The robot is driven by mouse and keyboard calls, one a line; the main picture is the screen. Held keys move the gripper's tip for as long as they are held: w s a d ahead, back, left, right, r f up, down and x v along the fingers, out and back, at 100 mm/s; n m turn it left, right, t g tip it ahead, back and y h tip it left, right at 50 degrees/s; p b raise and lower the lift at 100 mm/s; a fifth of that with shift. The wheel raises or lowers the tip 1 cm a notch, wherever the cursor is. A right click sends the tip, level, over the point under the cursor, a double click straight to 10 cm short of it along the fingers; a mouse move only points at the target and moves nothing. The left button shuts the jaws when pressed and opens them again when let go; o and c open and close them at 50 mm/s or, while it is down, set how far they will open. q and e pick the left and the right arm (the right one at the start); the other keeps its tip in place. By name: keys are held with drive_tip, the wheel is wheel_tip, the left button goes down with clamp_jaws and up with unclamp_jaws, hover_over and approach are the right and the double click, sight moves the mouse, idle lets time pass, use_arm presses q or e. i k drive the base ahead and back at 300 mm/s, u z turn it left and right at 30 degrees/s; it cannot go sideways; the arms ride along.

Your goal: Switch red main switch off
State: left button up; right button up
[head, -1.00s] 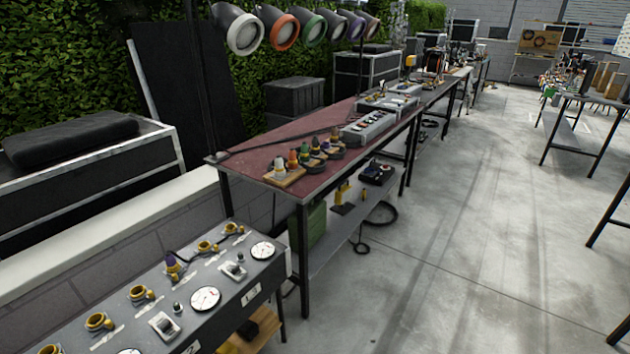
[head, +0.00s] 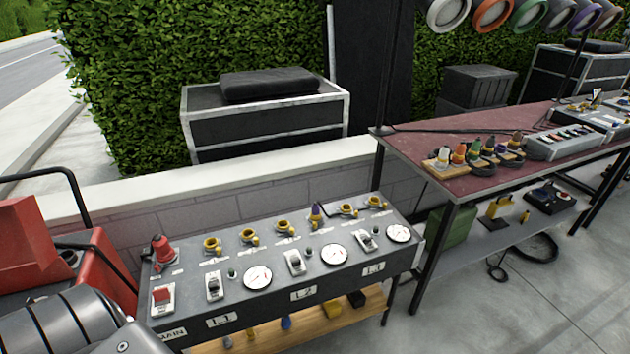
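The red main switch (head: 162,296) is a small red rocker in a pale plate at the near left corner of the grey control panel (head: 330,280). A "MAIN" label sits below it on the front edge. I cannot tell its on or off position. To its right are black switches marked L1 (head: 213,285), L2 (head: 295,262) and L3 (head: 366,239), with round white gauges between them. A grey, rounded part of my own arm fills the lower left corner. Neither gripper's fingers show.
A red plug (head: 162,251) stands behind the switch, beside several yellow sockets. Red equipment (head: 105,262) stands left of the panel. A red-topped table (head: 400,148) stands at right. A low wall (head: 130,195) and hedge lie behind. Concrete floor is open at lower right.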

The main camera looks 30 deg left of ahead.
sight(163, 294)
drive_tip(key=u, duration=1.1)
drive_tip(key=k, duration=0.45)
drive_tip(key=u, duration=0.25)
drive_tip(key=i, duration=0.5)
